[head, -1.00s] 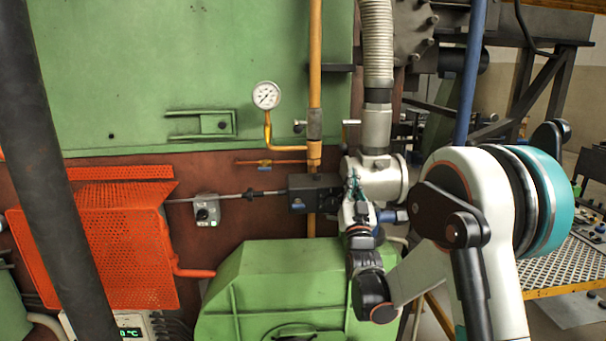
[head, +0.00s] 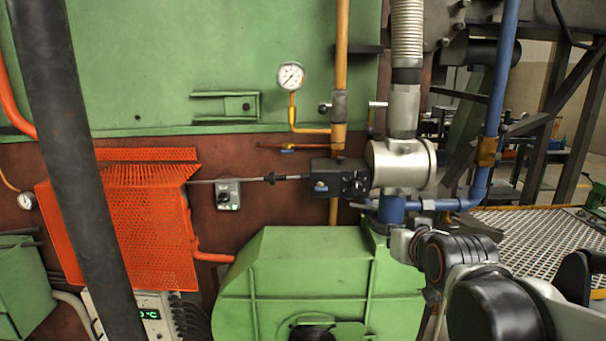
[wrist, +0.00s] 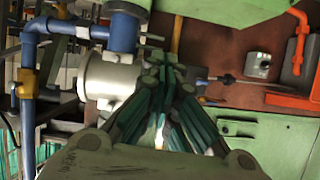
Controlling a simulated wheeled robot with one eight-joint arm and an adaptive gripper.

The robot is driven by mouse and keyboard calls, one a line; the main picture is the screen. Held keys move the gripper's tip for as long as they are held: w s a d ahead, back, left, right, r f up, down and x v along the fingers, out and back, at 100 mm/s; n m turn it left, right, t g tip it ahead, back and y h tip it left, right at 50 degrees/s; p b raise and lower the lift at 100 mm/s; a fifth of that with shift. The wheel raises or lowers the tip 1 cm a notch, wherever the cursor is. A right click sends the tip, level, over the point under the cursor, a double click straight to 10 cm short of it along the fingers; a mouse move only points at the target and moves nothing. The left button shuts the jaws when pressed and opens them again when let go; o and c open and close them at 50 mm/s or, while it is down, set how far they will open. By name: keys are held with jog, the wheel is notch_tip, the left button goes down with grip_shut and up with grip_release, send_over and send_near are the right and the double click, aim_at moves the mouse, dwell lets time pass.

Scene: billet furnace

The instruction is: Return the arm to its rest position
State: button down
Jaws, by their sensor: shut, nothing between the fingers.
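My gripper (wrist: 165,72) is shut and empty in the wrist view, its green fingers together in front of the silver cylinder (wrist: 100,78). In the head view my arm reaches in from the lower right, its dark wrist (head: 445,255) just right of the green blower housing (head: 310,265). The fingertips cannot be made out there. The silver cylinder (head: 402,163) and the black valve box (head: 338,180) stand above and left of the wrist. I cannot tell the gap between the fingers and these parts.
A blue pipe (head: 490,120) runs down and bends left above my wrist; it also shows in the wrist view (wrist: 28,90). A yellow pipe (head: 341,60), a gauge (head: 291,75) and an orange perforated guard (head: 130,225) lie to the left. A grated platform (head: 530,235) is at right.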

jog(key=s+f+g+b, duration=0.1)
jog(key=s+f+g, duration=0.2)
jog(key=s+f, duration=0.3)
jog(key=s+f+g+b, duration=0.1)
jog(key=s+f, duration=0.6)
jog(key=s, duration=0.8)
jog(key=shift+s+d+g, duration=0.2)
jog(key=shift+d+g, duration=0.15)
jog(key=shift+g, duration=0.55)
